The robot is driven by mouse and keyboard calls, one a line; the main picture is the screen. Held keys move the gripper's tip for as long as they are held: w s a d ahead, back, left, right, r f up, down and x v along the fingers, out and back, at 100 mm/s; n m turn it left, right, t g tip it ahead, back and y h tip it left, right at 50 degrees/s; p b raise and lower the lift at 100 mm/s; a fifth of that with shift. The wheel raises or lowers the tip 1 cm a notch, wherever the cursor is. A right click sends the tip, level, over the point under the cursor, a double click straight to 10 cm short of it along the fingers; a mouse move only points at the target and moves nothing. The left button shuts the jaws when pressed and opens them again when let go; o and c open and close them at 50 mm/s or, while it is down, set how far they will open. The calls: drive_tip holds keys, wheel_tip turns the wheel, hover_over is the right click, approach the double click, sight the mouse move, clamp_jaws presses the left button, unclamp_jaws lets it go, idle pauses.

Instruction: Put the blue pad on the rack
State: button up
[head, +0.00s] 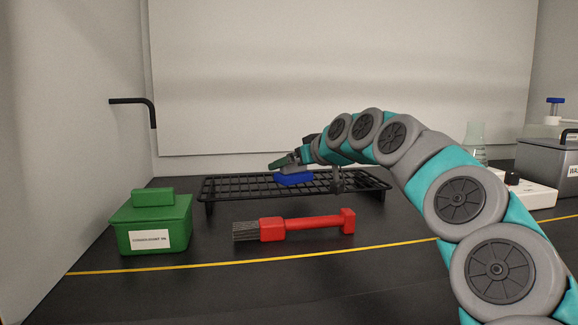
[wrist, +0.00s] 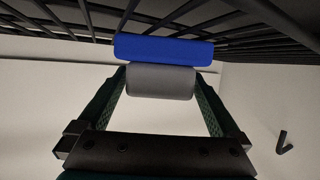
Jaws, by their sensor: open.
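The blue pad (head: 294,179) lies on the black wire rack (head: 225,188), near the rack's middle in the head view. In the wrist view the pad (wrist: 150,48) is a flat blue block with a grey grip part (wrist: 160,81) on it, against the rack bars (wrist: 265,15). My gripper (head: 284,162) is just above the pad in the head view. In the wrist view its open fingers (wrist: 160,85) stand on either side of the grey part. I cannot tell whether they touch it. The pad's underside is hidden.
A red brush (head: 300,224) lies in front of the rack. A green labelled box (head: 152,225) stands at the left, and a black bent pipe (head: 135,101) juts from the left wall. A white device (head: 530,196) and grey tank (head: 545,155) are at the right.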

drive_tip(key=b+v, duration=0.1)
drive_tip(key=v, duration=0.9)
drive_tip(key=shift+s+d+r, duration=0.1)
drive_tip(key=shift+s+r, duration=0.1)
